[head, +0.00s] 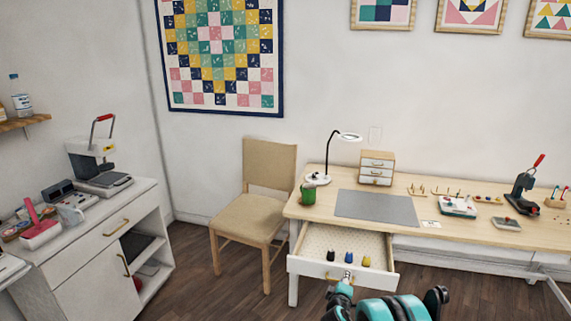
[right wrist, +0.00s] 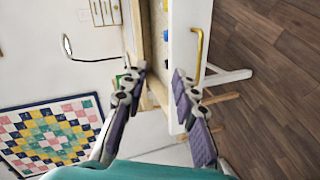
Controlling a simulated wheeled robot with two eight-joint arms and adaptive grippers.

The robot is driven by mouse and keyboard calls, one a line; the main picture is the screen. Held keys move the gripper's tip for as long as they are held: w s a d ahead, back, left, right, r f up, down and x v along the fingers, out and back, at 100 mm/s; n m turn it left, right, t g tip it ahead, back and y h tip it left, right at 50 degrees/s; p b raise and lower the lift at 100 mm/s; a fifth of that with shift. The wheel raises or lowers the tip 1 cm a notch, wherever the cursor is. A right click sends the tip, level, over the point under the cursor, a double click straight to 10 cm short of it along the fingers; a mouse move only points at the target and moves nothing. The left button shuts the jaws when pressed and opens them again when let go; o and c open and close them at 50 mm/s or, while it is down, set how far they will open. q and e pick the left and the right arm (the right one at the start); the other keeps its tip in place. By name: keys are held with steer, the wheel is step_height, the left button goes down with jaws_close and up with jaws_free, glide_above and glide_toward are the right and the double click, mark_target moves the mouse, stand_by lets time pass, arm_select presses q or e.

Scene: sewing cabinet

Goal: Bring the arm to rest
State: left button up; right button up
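My right gripper (right wrist: 160,78) is open and empty in the right wrist view, its two fingers apart beside the drawer (right wrist: 187,40). In the head view my right arm comes in from the bottom, and the gripper (head: 343,285) is just in front of the open drawer (head: 312,268) of the wooden table. Whether it touches the drawer front is unclear. The gold drawer handle (right wrist: 200,52) is outside the fingers, to their right in the right wrist view. My left gripper is not in view.
The drawer holds a black spool (head: 331,255), a blue spool (head: 348,257) and a yellow spool (head: 366,261). A chair (head: 255,220) stands left. Floor between is clear.

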steer(key=s+d+r+m+g+y, duration=0.1)
steer(key=s+r+m+g, duration=0.35)
steer(key=s+r, duration=1)
steer(key=s+a+m+g+y, duration=0.1)
steer(key=s+a+m, duration=0.1)
steer(key=s, duration=1.1)
steer(key=s+a+f+m+g+y, duration=0.1)
steer(key=s+m, duration=0.4)
steer(key=s, duration=0.7)
steer(key=shift+s+a+f+y, duration=0.3)
steer(key=shift+s+a+y, duration=0.1)
steer(key=shift+a+y, duration=0.5)
